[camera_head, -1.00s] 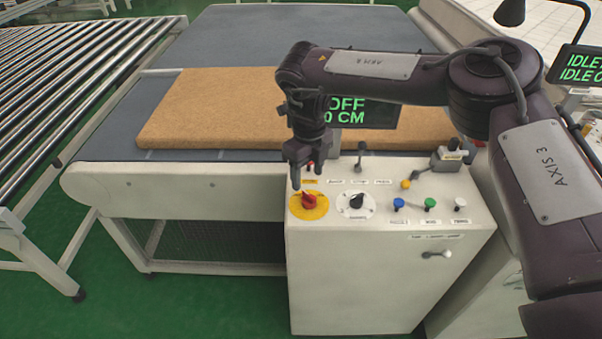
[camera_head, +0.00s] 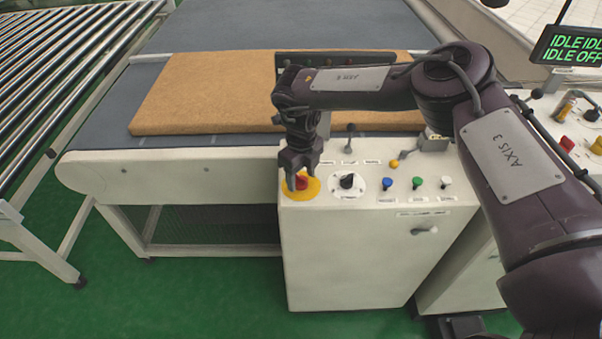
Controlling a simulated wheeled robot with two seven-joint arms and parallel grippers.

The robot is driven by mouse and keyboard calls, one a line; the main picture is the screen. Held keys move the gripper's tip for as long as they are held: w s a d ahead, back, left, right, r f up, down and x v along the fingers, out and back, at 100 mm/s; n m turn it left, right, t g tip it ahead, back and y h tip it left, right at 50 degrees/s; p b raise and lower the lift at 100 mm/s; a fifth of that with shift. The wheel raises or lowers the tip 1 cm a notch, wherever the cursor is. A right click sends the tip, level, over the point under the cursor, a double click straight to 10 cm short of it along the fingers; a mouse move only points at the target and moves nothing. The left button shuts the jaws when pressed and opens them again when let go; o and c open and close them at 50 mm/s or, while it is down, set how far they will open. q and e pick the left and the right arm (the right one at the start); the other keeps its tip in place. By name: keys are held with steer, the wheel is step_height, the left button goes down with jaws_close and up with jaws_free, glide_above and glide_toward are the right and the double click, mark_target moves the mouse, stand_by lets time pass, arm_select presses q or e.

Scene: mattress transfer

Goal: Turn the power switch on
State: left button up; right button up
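A red rotary switch (camera_head: 302,183) sits on a yellow round plate (camera_head: 314,188) at the left of the white control cabinet's top. My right gripper (camera_head: 299,182) points down over this switch, its dark fingers at the red knob. The fingers partly hide the knob, and I cannot tell whether they press on it or only stand beside it. My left gripper is not in view.
A brown mattress (camera_head: 200,95) lies on the grey conveyor behind. A display (camera_head: 570,47) shows green IDLE and OFF text at right.

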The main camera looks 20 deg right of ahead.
steer(key=c, duration=0.9)
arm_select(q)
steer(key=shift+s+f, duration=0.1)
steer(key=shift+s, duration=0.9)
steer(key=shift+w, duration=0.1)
arm_select(e)
steer(key=shift+w+m, duration=0.1)
steer(key=shift+m, duration=0.2)
steer(key=m, duration=0.3)
steer(key=shift+m, duration=0.3)
steer(key=m, duration=0.5)
steer(key=shift+b, duration=0.3)
steer(key=m, duration=0.5)
steer(key=shift+r, duration=0.1)
arm_select(q)
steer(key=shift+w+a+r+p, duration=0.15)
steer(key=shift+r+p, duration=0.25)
steer(key=shift+p, duration=0.25)
arm_select(e)
steer(key=shift+m, duration=1.8)
